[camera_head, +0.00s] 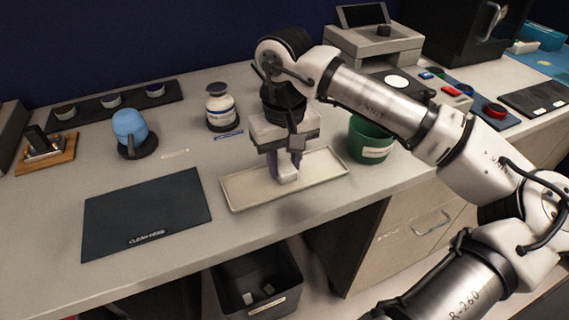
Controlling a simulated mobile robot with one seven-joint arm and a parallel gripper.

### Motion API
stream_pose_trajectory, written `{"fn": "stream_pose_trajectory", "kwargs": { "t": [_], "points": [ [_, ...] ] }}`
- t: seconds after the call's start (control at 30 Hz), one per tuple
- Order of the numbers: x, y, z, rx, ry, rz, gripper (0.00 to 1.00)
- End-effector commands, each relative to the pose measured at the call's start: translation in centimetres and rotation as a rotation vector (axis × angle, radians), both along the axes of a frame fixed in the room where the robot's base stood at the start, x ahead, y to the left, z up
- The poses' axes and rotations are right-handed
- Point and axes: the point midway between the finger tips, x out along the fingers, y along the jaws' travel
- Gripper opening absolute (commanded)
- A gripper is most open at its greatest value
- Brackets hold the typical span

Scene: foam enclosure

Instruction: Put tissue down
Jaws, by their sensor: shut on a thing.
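My gripper (286,172) points down over a shallow cream tray (245,198) on the counter. It is shut on a small white tissue (287,170) between its purple-tinted fingers. The tissue is over the tray; I cannot tell whether it touches the tray floor. My gripper hides part of the tray's back edge.
A dark mat marked "CLEAN HERE" (146,212) lies left of the tray. A green bin (368,140) stands right of it, and a white bottle (220,104) behind. A blue object (129,126) stands farther left. A dark open bin (256,282) with white pieces inside sits below the counter.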

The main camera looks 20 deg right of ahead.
Motion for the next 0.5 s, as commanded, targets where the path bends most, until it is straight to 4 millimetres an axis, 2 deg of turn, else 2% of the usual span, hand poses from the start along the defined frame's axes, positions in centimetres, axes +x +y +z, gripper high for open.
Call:
{"fn": "stream_pose_trajectory", "kwargs": {
  "t": [0.3, 0.33, 0.47, 0.5],
  "points": [
    [-0.01, 0.00, -0.43, 0.000, 0.000, 0.000, 0.10],
    [-0.01, -0.01, -0.24, 0.000, 0.000, 0.000, 0.35],
    [-0.01, 0.00, -0.20, 0.000, 0.000, 0.000, 0.52],
    [-0.01, 0.00, -0.20, 0.000, 0.000, 0.000, 0.53]
  ]
}}
